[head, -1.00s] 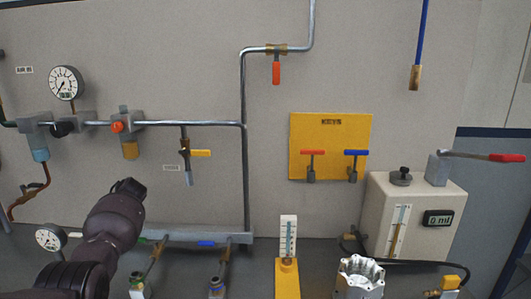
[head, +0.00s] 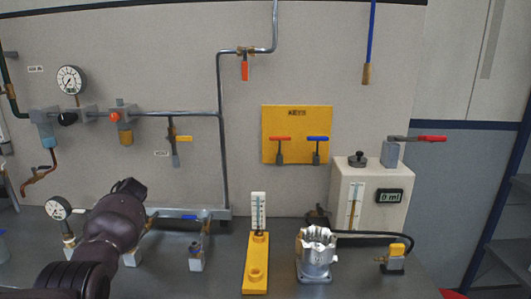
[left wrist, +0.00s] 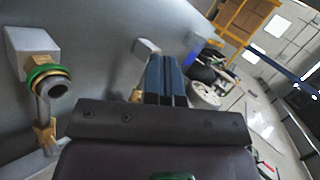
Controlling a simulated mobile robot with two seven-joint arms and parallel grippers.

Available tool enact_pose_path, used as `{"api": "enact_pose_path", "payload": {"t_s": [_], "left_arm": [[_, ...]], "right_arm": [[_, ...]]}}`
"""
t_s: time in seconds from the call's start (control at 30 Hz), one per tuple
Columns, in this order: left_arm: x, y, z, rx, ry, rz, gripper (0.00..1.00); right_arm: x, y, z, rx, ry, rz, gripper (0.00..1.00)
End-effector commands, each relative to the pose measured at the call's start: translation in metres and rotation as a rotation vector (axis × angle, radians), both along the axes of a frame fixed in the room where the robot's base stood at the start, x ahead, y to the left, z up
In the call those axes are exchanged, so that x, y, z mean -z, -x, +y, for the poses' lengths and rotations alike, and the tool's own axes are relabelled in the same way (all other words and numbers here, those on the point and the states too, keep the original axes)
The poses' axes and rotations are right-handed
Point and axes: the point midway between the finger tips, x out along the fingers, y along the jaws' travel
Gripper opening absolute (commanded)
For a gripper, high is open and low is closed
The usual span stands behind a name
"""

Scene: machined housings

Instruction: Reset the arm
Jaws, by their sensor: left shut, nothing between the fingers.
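My left arm (head: 116,222) comes in from the lower left of the head view, dark and bent in front of the bench. Its gripper cannot be made out there. In the left wrist view my left gripper (left wrist: 165,62) shows as two dark blue fingers side by side, shut with nothing between them. A fitting with a green ring (left wrist: 48,78) stands to the left of the fingers, apart from them. My right gripper is in neither view.
The bench carries a yellow stand with a gauge (head: 256,262), a metal housing (head: 315,254) and a beige box with a display (head: 372,208). A pressure gauge (head: 58,208) stands near my arm. Pipes and a yellow key board (head: 297,135) are on the back panel.

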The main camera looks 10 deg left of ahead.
Motion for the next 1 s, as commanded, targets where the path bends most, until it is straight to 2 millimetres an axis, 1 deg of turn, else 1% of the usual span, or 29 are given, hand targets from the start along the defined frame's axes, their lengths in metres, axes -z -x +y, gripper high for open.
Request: {"api": "enact_pose_path", "payload": {"t_s": [0.07, 0.13, 0.27, 0.3, 0.4, 0.47, 0.5, 0.57, 0.6, 0.67, 0.77, 0.8, 0.87, 0.9, 0.97, 1.0], "left_arm": [[0.0, -0.014, 0.004, 0.067, -0.004, -0.059, 0.0], [-0.006, -0.029, 0.006, 0.125, -0.008, -0.133, 0.0], [-0.032, -0.063, 0.003, 0.253, -0.034, -0.299, 0.0], [-0.042, -0.075, -0.001, 0.297, -0.046, -0.355, 0.0], [-0.066, -0.102, -0.015, 0.419, -0.076, -0.497, 0.0], [-0.074, -0.113, -0.025, 0.495, -0.095, -0.577, 0.0], [-0.078, -0.12, -0.033, 0.55, -0.107, -0.631, 0.0], [-0.079, -0.126, -0.047, 0.632, -0.122, -0.705, 0.0], [-0.078, -0.128, -0.059, 0.688, -0.129, -0.753, 0.0], [-0.073, -0.129, -0.077, 0.773, -0.136, -0.824, 0.0], [-0.059, -0.12, -0.111, 0.901, -0.132, -0.928, 0.0], [-0.052, -0.114, -0.124, 0.946, -0.125, -0.965, 0.0], [-0.04, -0.103, -0.143, 1.006, -0.111, -1.017, 0.0], [-0.032, -0.094, -0.156, 1.041, -0.099, -1.048, 0.0], [-0.02, -0.079, -0.174, 1.087, -0.077, -1.093, 0.0], [-0.012, -0.068, -0.185, 1.113, -0.06, -1.121, 0.0]], "right_arm": [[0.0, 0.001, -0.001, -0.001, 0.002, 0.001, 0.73], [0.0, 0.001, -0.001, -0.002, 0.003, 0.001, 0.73], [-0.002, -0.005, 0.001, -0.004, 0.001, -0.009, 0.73], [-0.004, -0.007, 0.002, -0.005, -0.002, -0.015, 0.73], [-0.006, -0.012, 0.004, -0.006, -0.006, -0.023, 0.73], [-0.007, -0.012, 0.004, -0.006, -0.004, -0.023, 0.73], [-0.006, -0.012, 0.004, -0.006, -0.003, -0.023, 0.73], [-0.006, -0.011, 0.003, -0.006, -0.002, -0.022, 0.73], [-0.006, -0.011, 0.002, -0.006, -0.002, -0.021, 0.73], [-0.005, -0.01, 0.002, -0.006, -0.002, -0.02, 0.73], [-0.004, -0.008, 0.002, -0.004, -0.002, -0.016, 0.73], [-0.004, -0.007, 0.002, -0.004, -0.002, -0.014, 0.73], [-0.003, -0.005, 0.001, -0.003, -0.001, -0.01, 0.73], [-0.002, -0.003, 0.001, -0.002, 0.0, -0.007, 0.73], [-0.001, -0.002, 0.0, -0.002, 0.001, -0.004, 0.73], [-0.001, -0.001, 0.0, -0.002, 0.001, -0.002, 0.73]]}}
